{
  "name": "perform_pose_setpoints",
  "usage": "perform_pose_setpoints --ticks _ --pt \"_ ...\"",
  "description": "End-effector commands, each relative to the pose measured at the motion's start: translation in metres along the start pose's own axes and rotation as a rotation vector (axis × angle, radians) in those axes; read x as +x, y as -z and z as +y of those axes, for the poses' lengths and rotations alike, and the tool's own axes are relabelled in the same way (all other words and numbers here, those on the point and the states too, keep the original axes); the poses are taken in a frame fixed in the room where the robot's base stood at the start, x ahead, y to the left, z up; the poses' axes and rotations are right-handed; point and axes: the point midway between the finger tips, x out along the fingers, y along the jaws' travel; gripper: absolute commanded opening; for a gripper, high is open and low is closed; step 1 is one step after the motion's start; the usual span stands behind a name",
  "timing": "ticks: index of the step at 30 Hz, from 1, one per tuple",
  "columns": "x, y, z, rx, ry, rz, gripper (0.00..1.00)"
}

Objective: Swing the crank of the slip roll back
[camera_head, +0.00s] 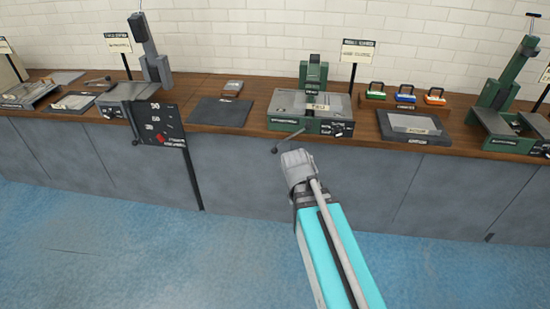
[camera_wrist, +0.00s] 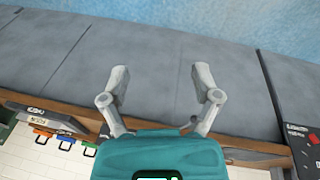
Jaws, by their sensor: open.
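A green machine with a grey top (camera_head: 310,103) sits on the bench in the middle of the head view. A thin dark crank (camera_head: 288,142) sticks out from its lower front left and ends in a small knob. I cannot read a label that names it as the slip roll. My gripper (camera_head: 295,156) shows just below and right of the crank knob; I see no contact. In the wrist view my gripper's two fingers (camera_wrist: 160,76) are spread wide with nothing between them. Grey cabinet fronts lie beyond them.
The wooden bench (camera_head: 262,120) runs across, with grey cabinets (camera_head: 240,165) below and open blue floor (camera_head: 130,250) in front. Coloured-handled blocks (camera_head: 405,94) and a green press (camera_head: 500,95) stand right.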

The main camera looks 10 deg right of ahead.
Motion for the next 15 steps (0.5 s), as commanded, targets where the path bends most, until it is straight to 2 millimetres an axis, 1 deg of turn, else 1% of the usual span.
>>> perform_pose_setpoints --ticks 1,3,9,15 --pt "0.019 0.009 -0.002 0.022 -0.031 0.03 0.8" --pt "0.032 0.021 -0.001 0.06 -0.076 0.079 0.8" --pt "0.062 0.057 0.002 0.158 -0.189 0.235 0.8" --pt "0.086 0.092 -0.001 0.235 -0.272 0.406 0.8"
